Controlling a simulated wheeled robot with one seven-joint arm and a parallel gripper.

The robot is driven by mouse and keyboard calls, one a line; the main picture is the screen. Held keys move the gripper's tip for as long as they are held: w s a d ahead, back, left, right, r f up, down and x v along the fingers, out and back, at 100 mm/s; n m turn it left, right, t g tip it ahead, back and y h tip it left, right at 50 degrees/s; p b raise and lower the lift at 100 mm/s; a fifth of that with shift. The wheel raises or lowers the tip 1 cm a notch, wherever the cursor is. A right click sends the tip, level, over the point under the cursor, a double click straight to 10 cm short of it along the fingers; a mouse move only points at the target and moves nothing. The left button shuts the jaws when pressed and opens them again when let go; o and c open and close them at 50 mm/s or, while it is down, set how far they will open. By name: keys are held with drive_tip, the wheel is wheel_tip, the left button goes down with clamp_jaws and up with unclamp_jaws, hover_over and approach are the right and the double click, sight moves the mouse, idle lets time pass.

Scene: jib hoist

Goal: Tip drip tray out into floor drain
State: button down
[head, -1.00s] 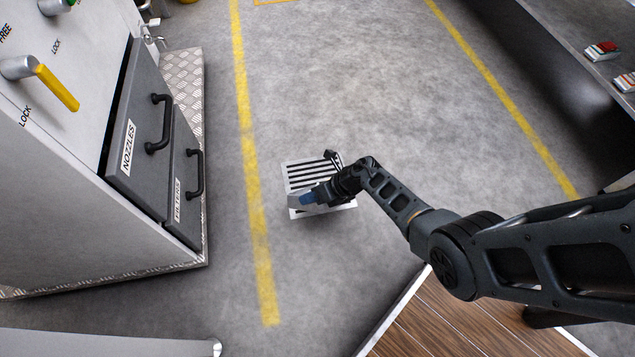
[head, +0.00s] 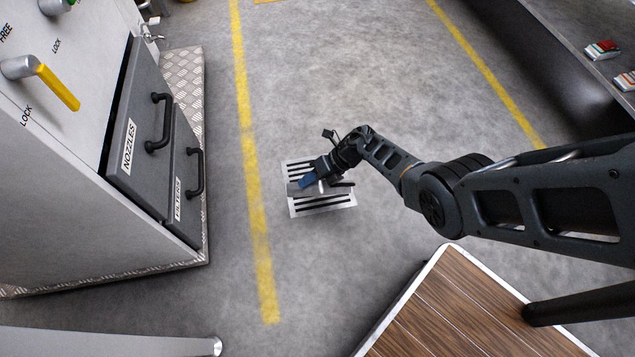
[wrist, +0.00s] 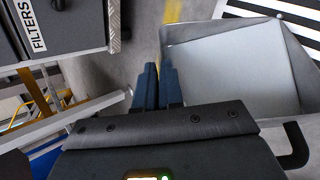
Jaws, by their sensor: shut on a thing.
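My gripper (head: 307,181) has blue fingers and is over the floor drain (head: 322,207), a pale square plate with black slots. The fingers (wrist: 157,85) are close together and shut on the drip tray (head: 296,189). In the head view the tray is a thin grey shape across the middle of the drain, seen nearly edge-on, so it looks tilted. In the wrist view the tray (wrist: 230,65) is a grey open box right of the fingers; no liquid can be made out. The drain's striped corner (wrist: 265,12) shows beyond it. The exact grip point is hidden.
A grey cabinet with NOZZLES (head: 130,145) and FILTERS (head: 180,200) drawers stands at the left. A yellow floor line (head: 247,150) runs between it and the drain. A wood-topped surface (head: 460,305) is at the lower right. The floor beyond the drain is clear.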

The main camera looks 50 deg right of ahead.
drive_tip(key=shift+w+d+r+m+g+y+b, duration=0.3)
drive_tip(key=shift+w+d+r+m+y+b, duration=0.15)
drive_tip(key=shift+w+d+b, duration=0.35)
drive_tip(key=shift+m, duration=0.35)
